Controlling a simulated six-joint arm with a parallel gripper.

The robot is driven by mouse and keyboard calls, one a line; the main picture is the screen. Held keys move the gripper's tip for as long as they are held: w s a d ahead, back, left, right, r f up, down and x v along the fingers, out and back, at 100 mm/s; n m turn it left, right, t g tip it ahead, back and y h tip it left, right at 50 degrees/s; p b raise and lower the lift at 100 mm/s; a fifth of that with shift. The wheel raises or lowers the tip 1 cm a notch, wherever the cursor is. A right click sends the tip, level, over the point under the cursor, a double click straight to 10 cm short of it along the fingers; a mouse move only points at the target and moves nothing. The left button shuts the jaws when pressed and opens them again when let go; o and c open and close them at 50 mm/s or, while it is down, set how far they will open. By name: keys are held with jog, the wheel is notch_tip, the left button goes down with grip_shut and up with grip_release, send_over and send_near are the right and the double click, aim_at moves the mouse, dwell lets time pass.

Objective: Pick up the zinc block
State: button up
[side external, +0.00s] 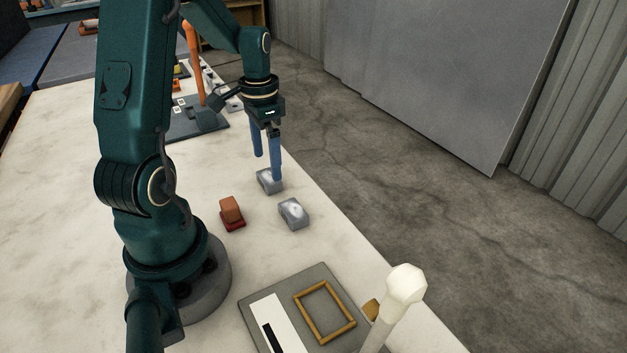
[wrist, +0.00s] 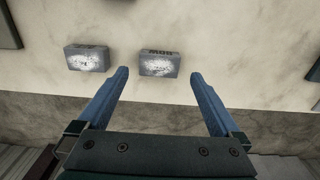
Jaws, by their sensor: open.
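Two similar grey blocks with bright, mottled faces lie on the pale tabletop. The far grey block (side external: 268,181) is at my gripper (side external: 267,168); the near grey block (side external: 294,213) is closer to the side camera. I cannot tell which is the zinc block; the lettering is too small to read. In the wrist view, one grey block (wrist: 160,65) sits between and slightly beyond the fingertips of my gripper (wrist: 159,75). The other grey block (wrist: 88,58) lies outside, left of the left finger. My blue fingers are open, with nothing held. One finger partly hides the far block in the side view.
An orange-brown block with a red base (side external: 231,215) lies left of the near grey block. A grey board (side external: 259,298) with a yellow frame (side external: 325,312) and a white post (side external: 403,290) are in front. A dark mat (side external: 185,130) lies behind. The table edge is close on the right.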

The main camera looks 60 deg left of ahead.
aim_at(269, 176)
jog(key=shift+f, duration=2.1)
jog(key=shift+c, duration=0.3)
grip_shut()
